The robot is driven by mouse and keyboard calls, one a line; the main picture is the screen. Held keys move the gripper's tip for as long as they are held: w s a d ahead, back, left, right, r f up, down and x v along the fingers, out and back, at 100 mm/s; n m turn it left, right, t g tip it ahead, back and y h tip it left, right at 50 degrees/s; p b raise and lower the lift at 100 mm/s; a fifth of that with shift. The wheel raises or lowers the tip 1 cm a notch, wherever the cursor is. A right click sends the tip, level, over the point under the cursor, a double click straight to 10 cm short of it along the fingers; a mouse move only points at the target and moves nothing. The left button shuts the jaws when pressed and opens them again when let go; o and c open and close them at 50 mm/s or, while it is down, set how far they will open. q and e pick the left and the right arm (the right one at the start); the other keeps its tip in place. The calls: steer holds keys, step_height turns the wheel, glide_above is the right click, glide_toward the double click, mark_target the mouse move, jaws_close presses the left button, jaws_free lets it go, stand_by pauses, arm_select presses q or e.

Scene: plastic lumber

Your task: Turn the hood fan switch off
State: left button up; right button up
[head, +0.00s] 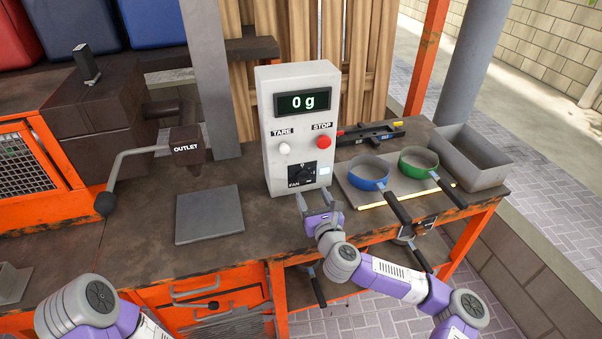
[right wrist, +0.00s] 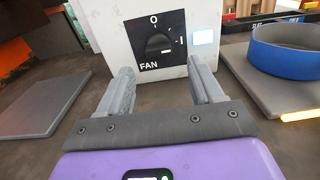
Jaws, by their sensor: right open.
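The fan switch (head: 296,173) is a black rotary knob on a black plate marked FAN, low on the front of the grey control box (head: 270,130). In the right wrist view the knob (right wrist: 158,45) sits ahead of my gripper, with an O mark above it. Its pointer's exact direction is hard to tell. My right gripper (head: 316,199) is open and empty just in front of the box, below the knob. Its two fingers (right wrist: 160,85) stand apart and do not touch the knob. My left arm shows at the lower left, but its gripper is out of view.
On the box are a 0 g display (head: 303,102), a white TARE button (head: 284,148) and a red STOP button (head: 323,142). Blue (head: 368,173) and green (head: 418,162) pans stand to the right, handles toward me. A grey plate (head: 209,214) lies left, under the outlet (head: 187,148).

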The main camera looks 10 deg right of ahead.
mark_target(306, 181)
steer(key=shift+w+r+b, duration=0.1)
steer(key=shift+w+b, duration=0.2)
steer(key=shift+w, duration=0.45)
steer(key=shift+w+a+b, duration=0.15)
steer(key=shift+w+b, duration=0.4)
steer(key=shift+w, duration=2.05)
steer(key=c, duration=1.1)
steer(key=shift+o, duration=0.2)
